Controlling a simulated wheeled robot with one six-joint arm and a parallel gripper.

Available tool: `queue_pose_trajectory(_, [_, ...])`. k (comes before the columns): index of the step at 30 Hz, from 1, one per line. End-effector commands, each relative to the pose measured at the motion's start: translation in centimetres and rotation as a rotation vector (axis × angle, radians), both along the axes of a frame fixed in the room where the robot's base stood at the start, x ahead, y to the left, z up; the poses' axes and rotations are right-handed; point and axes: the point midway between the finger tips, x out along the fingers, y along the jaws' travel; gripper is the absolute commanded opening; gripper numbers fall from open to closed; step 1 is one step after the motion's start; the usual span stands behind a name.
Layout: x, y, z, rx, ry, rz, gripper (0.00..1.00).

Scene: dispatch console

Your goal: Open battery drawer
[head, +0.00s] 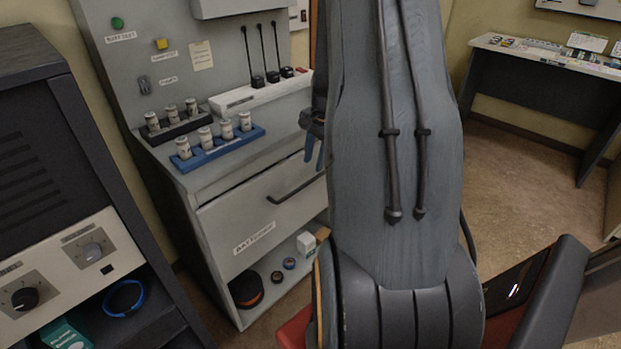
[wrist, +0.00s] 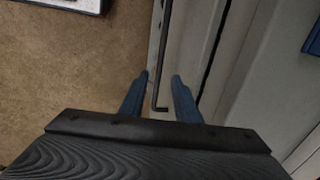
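The battery drawer (head: 235,222) is a wide grey front with a batteries label, low on the grey console. It looks shut or nearly so. Its dark bar handle (head: 292,190) runs across the upper right of the front; its right end is hidden behind my arm. My gripper (head: 314,160) has its blue fingers pointing down just above the handle's right part. In the wrist view my gripper (wrist: 160,77) is open, and the handle (wrist: 162,50) passes between the two finger lines. I cannot tell whether the fingers touch it or are still above it.
A blue rack (head: 215,152) and a dark rack (head: 172,127) hold batteries on the console top. A charger strip (head: 262,92) stands behind. An open shelf below the drawer holds a black-orange roll (head: 246,290) and small items. A dark cabinet (head: 45,130) stands at left.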

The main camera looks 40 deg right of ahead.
Motion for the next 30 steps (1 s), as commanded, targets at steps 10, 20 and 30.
queue_pose_trajectory(10, [0.7, 0.0, -4.5, 0.003, 0.002, -0.004, 0.29])
queue_pose_trajectory(20, [1.4, 0.1, -7.2, 0.000, 0.000, -0.001, 0.29])
queue_pose_trajectory(30, [1.4, 0.1, -7.4, -0.001, 0.000, 0.000, 0.21])
